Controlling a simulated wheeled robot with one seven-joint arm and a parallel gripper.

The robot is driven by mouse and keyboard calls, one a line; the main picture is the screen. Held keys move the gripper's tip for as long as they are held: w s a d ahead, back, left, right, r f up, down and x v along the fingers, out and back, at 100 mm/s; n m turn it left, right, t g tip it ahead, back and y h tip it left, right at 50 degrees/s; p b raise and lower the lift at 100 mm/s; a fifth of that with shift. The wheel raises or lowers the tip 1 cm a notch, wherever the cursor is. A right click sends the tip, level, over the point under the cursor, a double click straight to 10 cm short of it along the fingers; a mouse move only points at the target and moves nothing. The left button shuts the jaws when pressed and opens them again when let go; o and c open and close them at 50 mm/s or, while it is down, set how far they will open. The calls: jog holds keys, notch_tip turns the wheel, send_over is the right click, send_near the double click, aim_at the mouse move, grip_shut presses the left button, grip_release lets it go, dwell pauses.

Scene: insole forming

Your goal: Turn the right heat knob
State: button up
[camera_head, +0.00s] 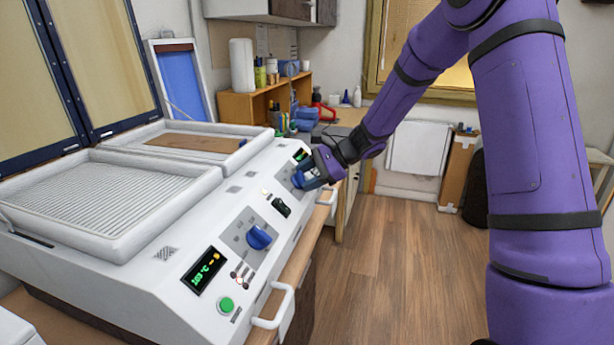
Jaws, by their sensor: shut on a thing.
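The white forming machine (140,285) stands at the left with its sloped control panel facing right. My gripper (305,178) is at the far end of this panel, shut on the far blue heat knob (297,179). The fingers hide part of that knob, so its pointer angle cannot be told. A second blue heat knob (258,237) sits nearer on the panel, free of the gripper. A black switch (281,207) lies between the two knobs.
A green-lit temperature display (205,270) and a green button (226,304) are at the near end of the panel. White handles (275,307) stick out from its front edge. Two framed lids (100,60) stand raised behind. The wooden floor (400,270) to the right is clear.

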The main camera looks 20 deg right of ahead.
jog(key=m, duration=0.2)
jog(key=m+t, duration=0.1)
jog(key=m, duration=0.2)
jog(key=shift+s+t, duration=0.15)
jog(key=shift+t, duration=0.15)
jog(key=shift+s+f+m+t+h, duration=0.1)
jog(key=shift+m+t+h, duration=0.25)
jog(key=shift+m, duration=0.95)
jog(key=shift+s+m+t+h, duration=0.15)
jog(key=shift+m+t, duration=0.4)
jog(key=shift+m, duration=0.75)
jog(key=shift+w, duration=0.1)
jog(key=o, duration=0.9)
jog(key=v, duration=1)
jog(key=shift+s+d, duration=0.2)
jog(key=shift+d, duration=0.1)
jog(key=shift+r, duration=0.2)
